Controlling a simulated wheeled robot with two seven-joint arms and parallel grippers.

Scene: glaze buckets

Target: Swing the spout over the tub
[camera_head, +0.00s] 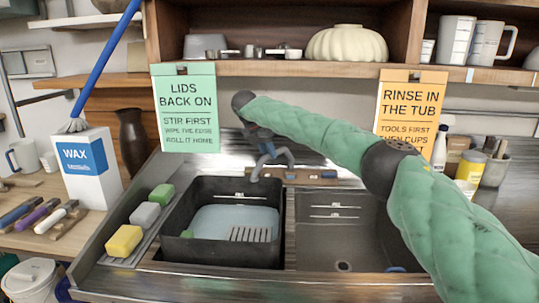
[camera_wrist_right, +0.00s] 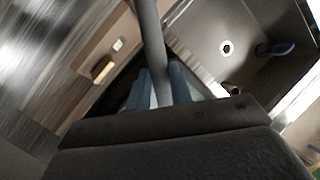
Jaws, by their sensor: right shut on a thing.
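The grey spout (camera_head: 284,154) rises behind the sink and curves down, its end near the back right part of the tub in the head view. The black tub (camera_head: 176,215) sits in the left basin with pale water in it. My right arm reaches in from the right, and its gripper (camera_head: 265,146) is at the spout. In the right wrist view the spout (camera_wrist_right: 150,35) is a grey tube between the blue fingers of my right gripper (camera_wrist_right: 162,88), which is shut on it. My left gripper is not in view.
The right basin (camera_head: 340,240) is empty apart from a drain and a blue item. Sponges (camera_head: 124,241) line the ledge left of the tub. A wax box (camera_head: 88,168) stands further left. Two signs (camera_head: 186,107) hang from the shelf above. Bottles and a brush pot stand at right.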

